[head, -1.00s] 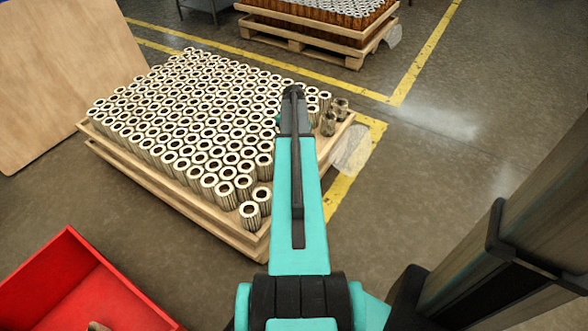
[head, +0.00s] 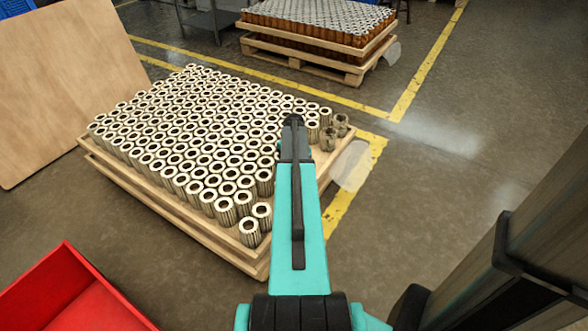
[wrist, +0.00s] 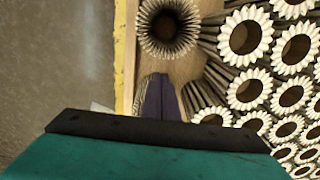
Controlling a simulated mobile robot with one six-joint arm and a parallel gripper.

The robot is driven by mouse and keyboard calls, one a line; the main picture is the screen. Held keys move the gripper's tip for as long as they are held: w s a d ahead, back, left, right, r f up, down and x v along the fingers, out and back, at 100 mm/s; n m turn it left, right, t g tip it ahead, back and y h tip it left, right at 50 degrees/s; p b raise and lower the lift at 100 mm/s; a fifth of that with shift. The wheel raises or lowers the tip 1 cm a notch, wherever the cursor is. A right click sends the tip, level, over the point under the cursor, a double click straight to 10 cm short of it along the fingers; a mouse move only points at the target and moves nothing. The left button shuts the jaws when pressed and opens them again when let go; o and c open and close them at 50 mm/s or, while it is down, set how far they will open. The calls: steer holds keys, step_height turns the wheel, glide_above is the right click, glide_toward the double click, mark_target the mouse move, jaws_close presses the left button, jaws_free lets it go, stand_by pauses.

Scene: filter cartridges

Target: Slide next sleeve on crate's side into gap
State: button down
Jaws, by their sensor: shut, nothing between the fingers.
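Pale pleated filter sleeves (head: 170,130) stand upright in close rows on a wooden pallet (head: 190,218). They show from above in the wrist view (wrist: 244,38). My gripper (wrist: 158,82) is shut and empty, low among sleeves near the pallet's edge. One sleeve (wrist: 168,28) stands ahead of the fingers, with bare wood between it and the rows. Ribbed sides of sleeves show close on both sides of the fingers; contact cannot be told. In the head view my arm hides the fingertips. The red crate (head: 70,275) is at lower left.
Two duller sleeves (head: 329,139) stand at the pallet's right corner beside some bare wood. Another loaded pallet (head: 310,68) stands behind. A wooden board (head: 70,90) leans at left. Yellow lines (head: 410,90) mark the floor, which is open at right.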

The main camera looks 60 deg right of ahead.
steer(key=shift+f+b, duration=0.45)
steer(key=shift+f, duration=1.9)
steer(key=shift+w, duration=0.1)
steer(key=shift+d+r+p, duration=0.1)
steer(key=shift+d+p, duration=0.9)
steer(key=shift+d, duration=0.8)
steer(key=shift+d+p, duration=1.85)
steer(key=shift+d, duration=2.95)
step_height(320, 180, up, 10)
steer(key=p, duration=0.5)
steer(key=shift+p, duration=0.3)
